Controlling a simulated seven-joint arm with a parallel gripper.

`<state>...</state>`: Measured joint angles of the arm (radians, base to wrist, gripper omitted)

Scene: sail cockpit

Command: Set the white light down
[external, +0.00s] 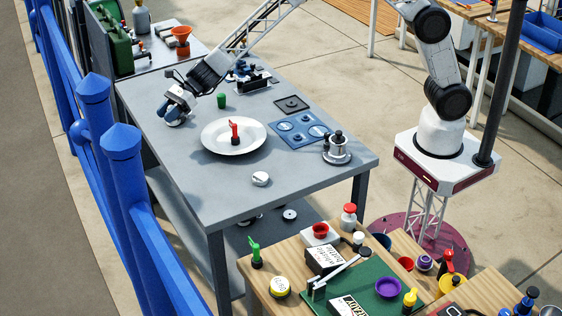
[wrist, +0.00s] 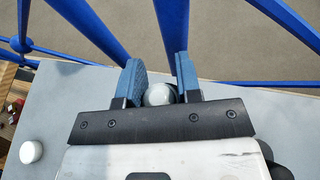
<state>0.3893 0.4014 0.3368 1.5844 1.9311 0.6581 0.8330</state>
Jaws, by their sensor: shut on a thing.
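My gripper (external: 176,112) is over the left side of the grey table, near the edge by the blue railing. In the wrist view its two blue fingers (wrist: 159,78) are shut on a rounded white light (wrist: 159,95), which shows between them. In the external view the held light is mostly hidden by the gripper, and I cannot tell whether it touches the table. A second small round white thing (external: 261,179) sits on the near part of the table; a similar one shows at the lower left of the wrist view (wrist: 31,151).
A white plate (external: 213,146) with a red item (external: 234,131) stands right of my gripper, and a green cup (external: 221,100) is close by. A blue panel (external: 299,128) and a metal fitting (external: 337,150) are farther right. The table's near left is clear. Blue railing (external: 124,180) runs alongside.

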